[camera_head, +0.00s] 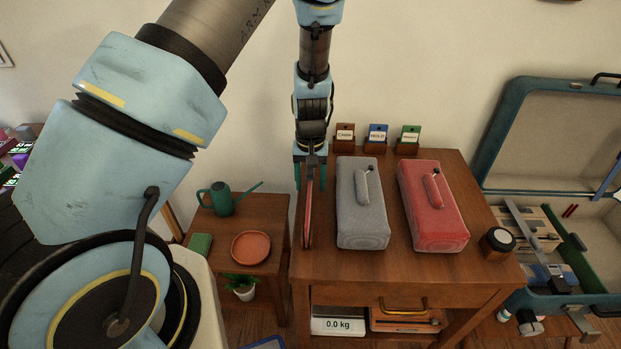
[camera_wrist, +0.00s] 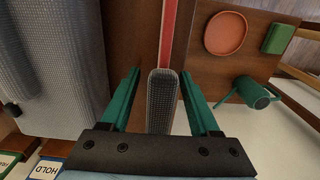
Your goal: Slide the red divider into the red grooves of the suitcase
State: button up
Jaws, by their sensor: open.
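The red divider (camera_head: 309,208) stands on edge at the left side of the wooden desk, seen nearly edge-on as a thin panel with a red strip. In the wrist view its red strip (camera_wrist: 170,35) runs away from a grey textured grip (camera_wrist: 160,98). My gripper (camera_head: 310,180) points down at its far end. In the wrist view my gripper's green fingers (camera_wrist: 163,98) are open on either side of the grip, with gaps visible. The open blue suitcase (camera_head: 505,125) is at the far right; small red marks, likely the red grooves (camera_head: 569,211), show inside it.
A grey padded case (camera_head: 361,205) and a red padded case (camera_head: 432,205) lie on the desk (camera_head: 390,265). A dark jar (camera_head: 497,243) stands at its right edge. Three card holders (camera_head: 377,138) line the back. A lower table (camera_head: 215,285) holds a watering can (camera_head: 222,198).

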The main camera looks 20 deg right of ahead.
jog(key=shift+f, duration=0.4)
grip_shut()
dwell(1.2)
